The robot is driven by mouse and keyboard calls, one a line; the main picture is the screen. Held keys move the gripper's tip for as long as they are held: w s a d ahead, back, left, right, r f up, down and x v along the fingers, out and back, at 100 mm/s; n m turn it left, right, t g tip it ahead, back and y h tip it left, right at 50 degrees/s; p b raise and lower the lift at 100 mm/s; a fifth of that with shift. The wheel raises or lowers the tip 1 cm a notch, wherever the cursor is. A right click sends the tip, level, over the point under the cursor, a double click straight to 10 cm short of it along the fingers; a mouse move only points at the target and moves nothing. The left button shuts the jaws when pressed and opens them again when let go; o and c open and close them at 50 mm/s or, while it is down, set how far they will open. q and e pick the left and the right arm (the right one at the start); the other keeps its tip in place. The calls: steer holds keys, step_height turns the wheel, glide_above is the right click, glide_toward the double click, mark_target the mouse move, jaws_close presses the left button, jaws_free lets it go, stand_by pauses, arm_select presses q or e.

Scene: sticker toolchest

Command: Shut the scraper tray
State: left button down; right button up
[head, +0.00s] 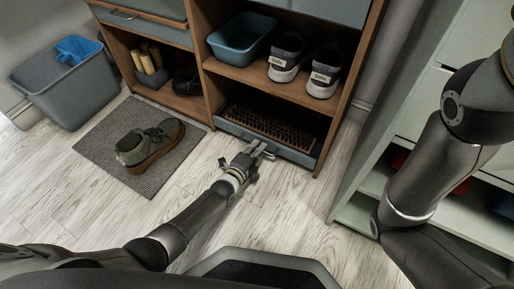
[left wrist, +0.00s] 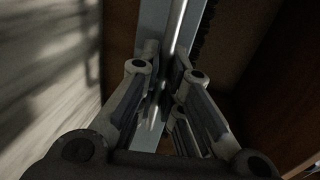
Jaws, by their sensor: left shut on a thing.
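The scraper tray (head: 292,154) is a low blue-grey drawer in the bottom of the wooden cabinet, with a brown bristle mat (head: 262,122) inside. Its front lies close to the cabinet's front edge; I cannot tell exactly how far out it stands. My left gripper (head: 262,151) is at the tray's front, shut on its metal handle. In the left wrist view the fingers (left wrist: 163,92) close on the shiny handle bar (left wrist: 179,28), which runs along the blue-grey tray front (left wrist: 151,22). My right gripper is out of view; only the right arm shows.
A shoe (head: 150,145) sits on a grey mat (head: 96,152) to the left. The shelf above holds a blue basin (head: 232,47) and labelled sneakers (head: 324,72). A grey bin (head: 72,92) stands far left, and a pale shelf unit (head: 352,207) at right. Floor between is clear.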

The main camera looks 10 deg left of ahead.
arm_select(q)
steer(key=shift+w+r, duration=0.1)
steer(key=shift+w, duration=0.1)
steer(key=c, duration=1.6)
jaws_free()
steer(key=shift+w+d, duration=0.1)
steer(key=shift+o, duration=0.2)
